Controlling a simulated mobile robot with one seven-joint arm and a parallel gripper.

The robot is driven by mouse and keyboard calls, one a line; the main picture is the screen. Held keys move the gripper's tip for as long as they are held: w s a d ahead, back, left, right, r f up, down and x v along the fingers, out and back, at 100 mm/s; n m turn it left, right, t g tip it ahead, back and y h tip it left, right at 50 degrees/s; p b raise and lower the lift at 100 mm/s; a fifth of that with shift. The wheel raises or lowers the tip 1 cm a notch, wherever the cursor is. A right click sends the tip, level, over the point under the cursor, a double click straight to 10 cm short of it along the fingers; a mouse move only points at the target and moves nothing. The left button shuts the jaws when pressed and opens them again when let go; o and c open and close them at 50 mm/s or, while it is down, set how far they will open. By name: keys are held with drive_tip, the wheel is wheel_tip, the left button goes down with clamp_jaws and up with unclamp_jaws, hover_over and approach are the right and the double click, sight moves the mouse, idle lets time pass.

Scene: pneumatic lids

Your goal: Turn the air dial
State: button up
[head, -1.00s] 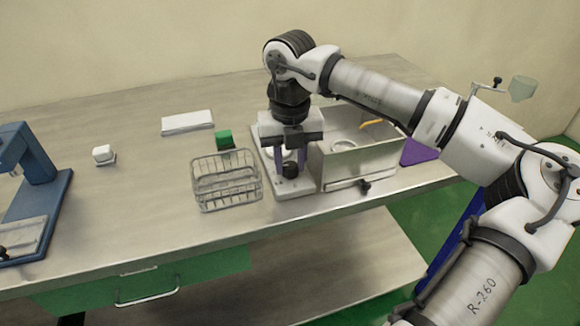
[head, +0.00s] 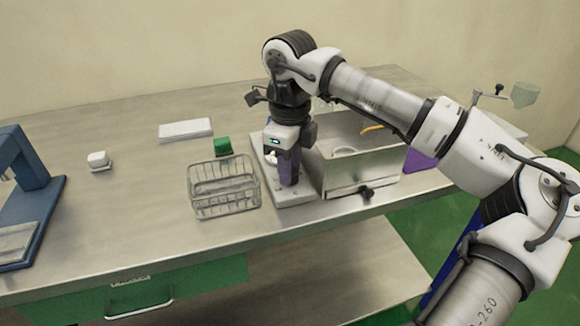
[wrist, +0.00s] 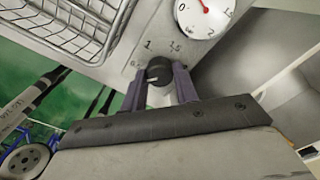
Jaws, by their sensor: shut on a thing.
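The air dial is a round black knob (wrist: 159,71) on a pale panel (head: 296,199), with printed marks including a 1 around it. My gripper (head: 287,178) points down at the panel's front, its purple fingers on either side of the knob and shut on it; the fingers also show in the wrist view (wrist: 160,88). In the head view the knob is hidden behind the gripper. A white round gauge (wrist: 204,14) with a red needle sits beside the knob; the needle points up and left in the wrist view, and the gauge is partly cut off.
A wire basket (head: 222,190) stands close left of the panel. An open metal box (head: 362,165) with a dark front knob (head: 367,193) stands close right. A green block (head: 222,146) and white slab (head: 185,130) lie behind. The table's front edge is near.

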drive_tip(key=n, duration=0.4)
drive_tip(key=shift+n, duration=0.3)
drive_tip(key=shift+n+b, duration=0.3)
drive_tip(key=shift+n, duration=1.6)
drive_tip(key=o, duration=1)
drive_tip(key=shift+c, duration=0.2)
drive_tip(key=shift+r, duration=0.15)
wheel_tip(320, 180, up, 14)
drive_tip(key=shift+f, duration=0.2)
